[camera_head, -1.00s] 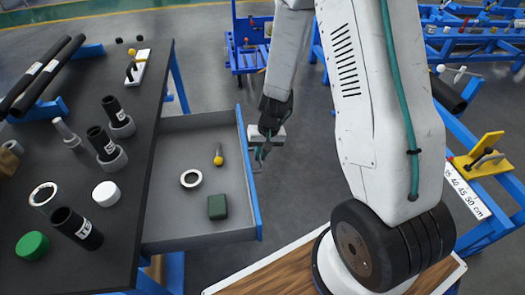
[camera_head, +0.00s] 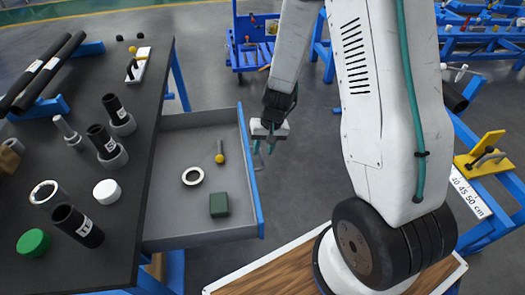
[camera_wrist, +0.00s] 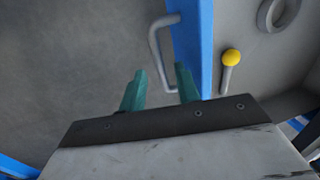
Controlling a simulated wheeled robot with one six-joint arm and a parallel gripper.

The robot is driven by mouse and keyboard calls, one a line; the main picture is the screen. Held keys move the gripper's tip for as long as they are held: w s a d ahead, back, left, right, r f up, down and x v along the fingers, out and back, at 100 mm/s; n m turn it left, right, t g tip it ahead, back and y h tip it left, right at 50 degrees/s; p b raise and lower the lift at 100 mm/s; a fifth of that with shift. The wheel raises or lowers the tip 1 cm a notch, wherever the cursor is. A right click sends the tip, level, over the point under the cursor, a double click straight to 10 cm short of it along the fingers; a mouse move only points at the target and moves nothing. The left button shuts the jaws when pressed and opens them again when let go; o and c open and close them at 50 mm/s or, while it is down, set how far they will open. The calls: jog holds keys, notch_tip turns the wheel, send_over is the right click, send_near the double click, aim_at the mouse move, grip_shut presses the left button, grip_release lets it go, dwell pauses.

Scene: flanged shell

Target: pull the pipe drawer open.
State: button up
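The pipe drawer (camera_head: 205,240) is grey with a blue front (camera_head: 249,170) and stands far out from under the dark workbench. Its inside is in plain view. A grey bar handle (camera_wrist: 156,47) is on the outside of the blue front (camera_wrist: 194,40) in the wrist view. My gripper (camera_head: 264,148) is just outside the drawer front, beside the handle. The handle is beyond the fingertips and not held.
In the drawer lie a yellow-headed pin (camera_head: 220,154), a pale ring (camera_head: 193,176) and a dark green box (camera_head: 219,204). Pipe pieces and a green cap (camera_head: 34,243) stand on the workbench (camera_head: 125,215). The floor right of the drawer is clear up to my arm.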

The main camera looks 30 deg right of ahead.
notch_tip(320, 180, up, 6)
jog(key=d, duration=0.1)
jog(key=shift+s, duration=0.2)
jog(key=shift+f, duration=0.1)
dwell(0.3)
jog(key=s+a+r+n+h, duration=0.1)
jog(key=s+r, duration=1.1)
jog(key=r, duration=0.1)
jog(key=s+a+r+n+h, duration=0.1)
jog(key=s+a+r+n, duration=0.1)
jog(key=s+r, duration=1)
jog(key=shift+r+n+t, duration=0.3)
jog(key=shift+r+t, duration=0.1)
jog(key=shift+r, duration=0.35)
